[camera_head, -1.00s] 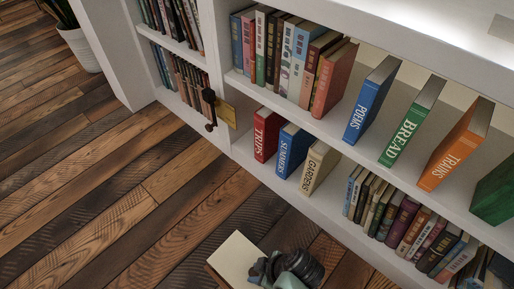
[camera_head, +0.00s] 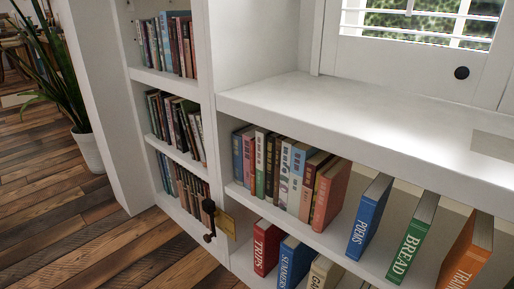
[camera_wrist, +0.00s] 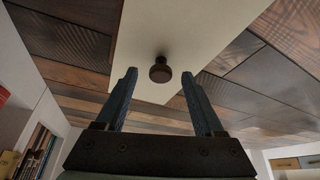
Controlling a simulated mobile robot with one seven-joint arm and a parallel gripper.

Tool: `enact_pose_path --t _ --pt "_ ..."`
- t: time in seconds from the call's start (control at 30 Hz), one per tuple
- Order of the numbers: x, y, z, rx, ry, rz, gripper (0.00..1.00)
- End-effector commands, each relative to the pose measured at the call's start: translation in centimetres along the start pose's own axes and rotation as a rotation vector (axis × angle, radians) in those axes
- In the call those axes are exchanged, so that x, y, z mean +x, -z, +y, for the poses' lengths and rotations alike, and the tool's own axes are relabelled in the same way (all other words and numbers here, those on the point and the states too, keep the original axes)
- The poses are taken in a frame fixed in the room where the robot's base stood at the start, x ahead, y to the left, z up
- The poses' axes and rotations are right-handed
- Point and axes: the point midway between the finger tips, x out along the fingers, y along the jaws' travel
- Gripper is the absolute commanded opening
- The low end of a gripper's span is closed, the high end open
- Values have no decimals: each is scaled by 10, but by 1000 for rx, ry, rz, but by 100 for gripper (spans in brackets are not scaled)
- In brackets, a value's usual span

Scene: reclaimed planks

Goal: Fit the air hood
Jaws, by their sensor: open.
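My gripper (camera_wrist: 159,88) is open in the wrist view, its two fingers pointing up the picture. A dark round knob (camera_wrist: 160,73) shows between the fingertips, and neither finger is seen touching it. The knob stands on a flat cream panel (camera_wrist: 205,35), whose near corner and sides show against the planks. I cannot tell whether this panel is the air hood; nothing else in view is clearly one. The head view shows neither my gripper nor the panel.
A white bookcase holds titled books, among them blue POEMS (camera_head: 370,215) and green BREAD (camera_head: 412,238). Its white top (camera_head: 350,110) is mostly bare, with a grey rectangle (camera_head: 494,146) at right. A dark fitting (camera_head: 209,222) sits by a brass plate (camera_head: 226,224). A potted plant (camera_head: 88,150) stands left.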

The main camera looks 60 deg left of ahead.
Motion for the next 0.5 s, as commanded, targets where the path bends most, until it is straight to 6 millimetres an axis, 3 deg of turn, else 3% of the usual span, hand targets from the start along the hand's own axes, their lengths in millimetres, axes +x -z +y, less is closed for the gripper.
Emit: enact_pose_path --t 0.17,0.5 --pt "-14 1 0 1 -2 0 70" --pt "-82 3 1 2 -4 -1 70"
